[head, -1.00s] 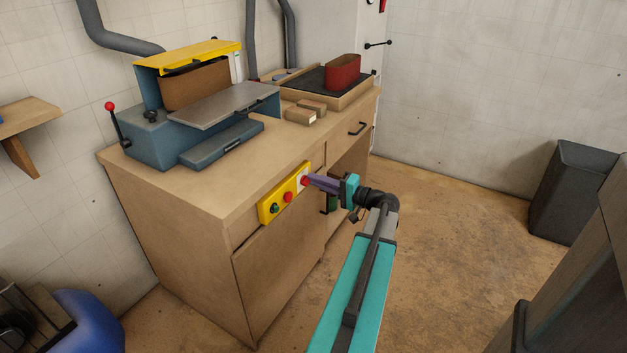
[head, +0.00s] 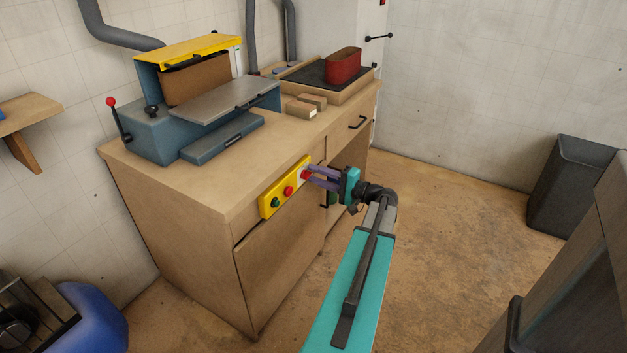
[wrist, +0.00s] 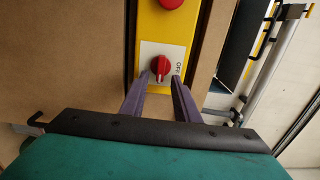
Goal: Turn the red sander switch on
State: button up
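The red sander switch (wrist: 160,67) is a rotary knob on a white plate (wrist: 178,49) with "OFF" lettering at its right, on a yellow panel (wrist: 152,30). In the head view the red switch (head: 305,175) is at the right end of the yellow panel (head: 266,208) on the bench front. My gripper (head: 309,174) is in front of it. In the wrist view my gripper (wrist: 158,77) is open, with one purple finger on each side just short of the knob. Nothing is between the fingers. I cannot tell whether a fingertip touches the plate.
A wooden cabinet bench (head: 200,240) carries a blue-grey machine (head: 160,140) and a belt sander (head: 343,66). The floor at the right is clear up to a dark bin (head: 570,185).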

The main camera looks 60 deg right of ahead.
jog(key=shift+s, duration=0.15)
jog(key=s, duration=1.3)
jog(key=shift+s+p, duration=0.3)
jog(key=shift+p, duration=0.1)
dwell(0.3)
